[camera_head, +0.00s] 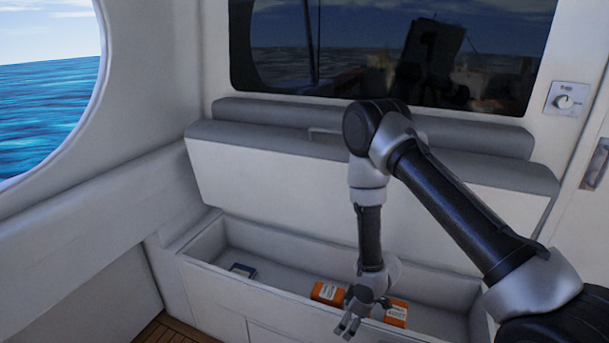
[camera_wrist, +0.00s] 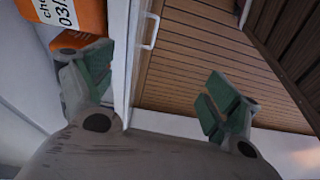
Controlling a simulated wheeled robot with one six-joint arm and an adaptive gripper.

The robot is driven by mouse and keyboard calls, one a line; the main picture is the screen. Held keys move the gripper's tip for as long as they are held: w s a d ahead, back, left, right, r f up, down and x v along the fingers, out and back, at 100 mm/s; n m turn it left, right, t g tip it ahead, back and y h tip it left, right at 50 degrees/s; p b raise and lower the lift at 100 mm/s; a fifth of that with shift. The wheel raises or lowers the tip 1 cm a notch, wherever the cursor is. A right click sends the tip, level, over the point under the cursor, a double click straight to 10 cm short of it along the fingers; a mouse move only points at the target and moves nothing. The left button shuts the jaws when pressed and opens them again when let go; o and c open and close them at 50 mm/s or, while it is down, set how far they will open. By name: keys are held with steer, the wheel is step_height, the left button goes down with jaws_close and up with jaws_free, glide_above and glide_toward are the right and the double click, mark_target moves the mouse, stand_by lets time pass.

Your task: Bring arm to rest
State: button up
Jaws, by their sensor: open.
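My gripper (camera_head: 348,325) hangs at the end of my arm over the front edge of the open bench locker (camera_head: 270,292). An orange box (camera_head: 327,292) with a white label lies in the locker to the left of my gripper. Another orange box (camera_head: 397,313) lies to the right of it, partly hidden by the gripper. An orange box with a dated label (camera_wrist: 75,15) shows at the upper left of the wrist view, beside the left finger.
The raised seat lid (camera_head: 260,165) leans open behind my arm. A small dark blue object (camera_head: 243,270) lies at the locker's left end. A round knob panel (camera_head: 567,99) and a door handle (camera_head: 596,163) are at right. Wooden floor (camera_wrist: 200,60) lies in front of the locker.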

steer(key=s+d+r+m+g+h, duration=0.3)
steer(key=s+d+r+h, duration=0.15)
steer(key=s+d, duration=0.4)
steer(key=d+r+m+g, duration=0.1)
steer(key=d+r+m, duration=0.25)
steer(key=r, duration=0.85)
steer(key=d+r+m, duration=0.2)
steer(key=d+r, duration=0.3)
steer(key=r, duration=0.7)
steer(key=s+d+r+m+t, duration=0.1)
steer(key=s+d+r+t, duration=0.1)
steer(key=r, duration=0.6)
steer(key=s+d+r+m+t, duration=0.2)
steer(key=s+r, duration=0.3)
steer(key=r, duration=0.4)
steer(key=s+d+r+m+t+y, duration=0.1)
steer(key=s+d+r+t, duration=0.1)
steer(key=r, duration=0.7)
steer(key=shift+s+m+t, duration=0.35)
steer(key=shift+s+t, duration=0.25)
steer(key=shift+s, duration=0.6)
